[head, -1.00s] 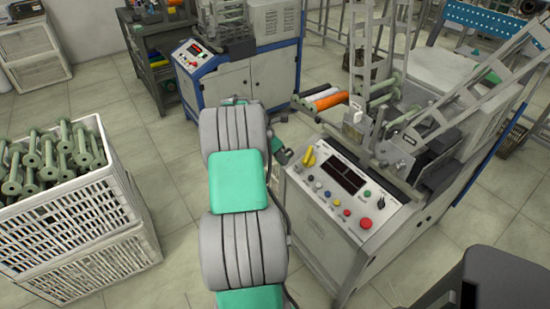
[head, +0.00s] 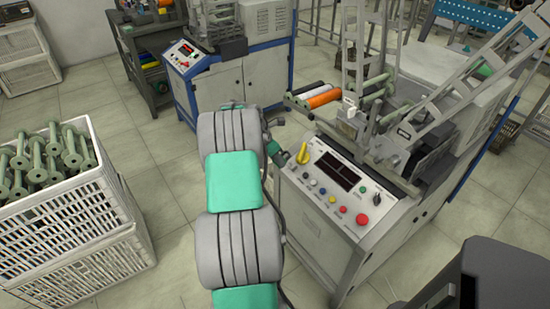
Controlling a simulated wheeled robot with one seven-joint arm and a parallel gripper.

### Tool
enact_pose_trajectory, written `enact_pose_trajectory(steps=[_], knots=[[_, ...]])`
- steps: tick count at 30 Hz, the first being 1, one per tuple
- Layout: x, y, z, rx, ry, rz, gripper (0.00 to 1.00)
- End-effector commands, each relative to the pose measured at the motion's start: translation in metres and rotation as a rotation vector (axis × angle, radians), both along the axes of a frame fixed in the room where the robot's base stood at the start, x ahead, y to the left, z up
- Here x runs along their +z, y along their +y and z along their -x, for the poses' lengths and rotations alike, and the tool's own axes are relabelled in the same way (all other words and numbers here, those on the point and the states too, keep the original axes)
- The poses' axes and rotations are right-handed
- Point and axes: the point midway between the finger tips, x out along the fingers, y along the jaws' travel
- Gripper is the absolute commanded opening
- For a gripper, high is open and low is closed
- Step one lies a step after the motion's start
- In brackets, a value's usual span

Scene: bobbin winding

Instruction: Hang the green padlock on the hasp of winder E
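My arm, grey with mint-green covers, fills the middle of the head view and hides much of its own far end. A small dark green and grey piece (head: 275,151) shows at its far right side, close to the near winder's panel; I cannot tell whether it is my gripper or the green padlock. My gripper's fingers cannot be made out. The near winder (head: 345,185) has a sloped control panel with a yellow handle (head: 304,153) at its upper left, a dark display and several coloured buttons. No letter E can be read, and no hasp can be clearly made out.
White crates (head: 75,235) with green bobbins stand at the left. Another winder (head: 235,85) with blue edges stands behind, beside a dark shelf cart (head: 150,55). Rollers, one orange (head: 322,98), stick out from the near winder. Tiled floor is free between crates and arm.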

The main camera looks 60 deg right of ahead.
Motion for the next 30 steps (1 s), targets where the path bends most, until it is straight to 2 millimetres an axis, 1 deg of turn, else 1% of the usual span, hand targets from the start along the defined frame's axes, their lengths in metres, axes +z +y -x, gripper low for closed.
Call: enact_pose_trajectory(steps=[30], knots=[[-0.028,-0.012,0.007,-0.001,0.0,0.0,0.0]])
